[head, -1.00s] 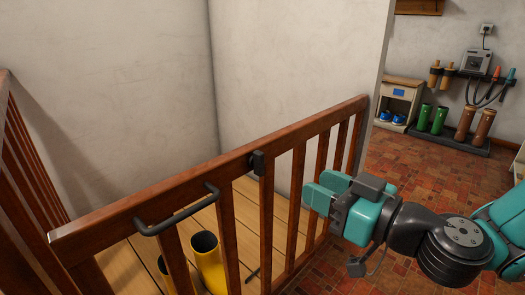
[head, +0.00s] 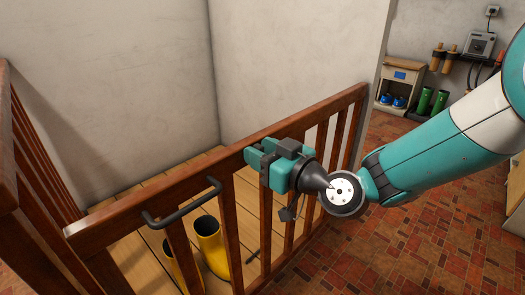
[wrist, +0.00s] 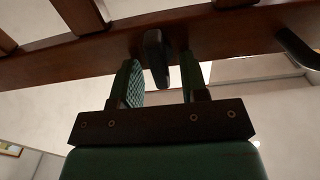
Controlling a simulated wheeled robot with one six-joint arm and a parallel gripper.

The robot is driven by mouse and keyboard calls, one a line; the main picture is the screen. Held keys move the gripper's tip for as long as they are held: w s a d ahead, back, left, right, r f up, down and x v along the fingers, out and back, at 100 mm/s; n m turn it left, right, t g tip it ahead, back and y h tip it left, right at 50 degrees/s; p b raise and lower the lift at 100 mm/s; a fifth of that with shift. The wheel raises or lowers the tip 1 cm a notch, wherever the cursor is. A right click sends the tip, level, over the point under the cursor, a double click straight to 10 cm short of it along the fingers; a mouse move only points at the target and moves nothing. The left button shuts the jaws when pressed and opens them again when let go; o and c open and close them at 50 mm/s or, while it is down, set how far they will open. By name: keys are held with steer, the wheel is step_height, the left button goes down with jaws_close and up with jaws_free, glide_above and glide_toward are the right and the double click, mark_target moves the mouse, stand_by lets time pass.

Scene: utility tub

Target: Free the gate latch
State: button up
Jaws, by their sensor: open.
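The gate latch (wrist: 156,58) is a small dark upright piece on the top rail of the brown wooden gate (head: 330,108). In the wrist view the latch shows between the two green fingers of my gripper (wrist: 161,78), with gaps at its sides. My gripper (head: 262,165) is open at the rail in the head view, where it hides most or all of the latch. Whether a finger touches the latch I cannot tell.
A dark bar handle (head: 186,214) sticks out from the gate, left of my gripper. Yellow boots (head: 211,245) stand on planks behind the bars. Green boots (head: 425,101) and a small cabinet (head: 401,84) stand at the back right. The tiled floor (head: 440,215) is clear.

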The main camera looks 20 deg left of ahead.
jaws_close()
steer(key=shift+w+d+m, duration=0.1)
steer(key=shift+m, duration=0.2)
steer(key=shift+w+d+f+m+p, duration=0.2)
steer(key=shift+m+p, duration=1)
steer(key=shift+m, duration=1.7)
steer(key=shift+w+a+f+m+p, duration=0.2)
steer(key=shift+m+p, duration=1)
steer(key=shift+m, duration=1.7)
steer(key=shift+w+d+f+m+p, duration=0.1)
steer(key=shift+w+d+m+p, duration=0.2)
steer(key=shift+m+p, duration=1.75)
steer(key=shift+m+b, duration=0.8)
steer(key=shift+m, duration=0.15)
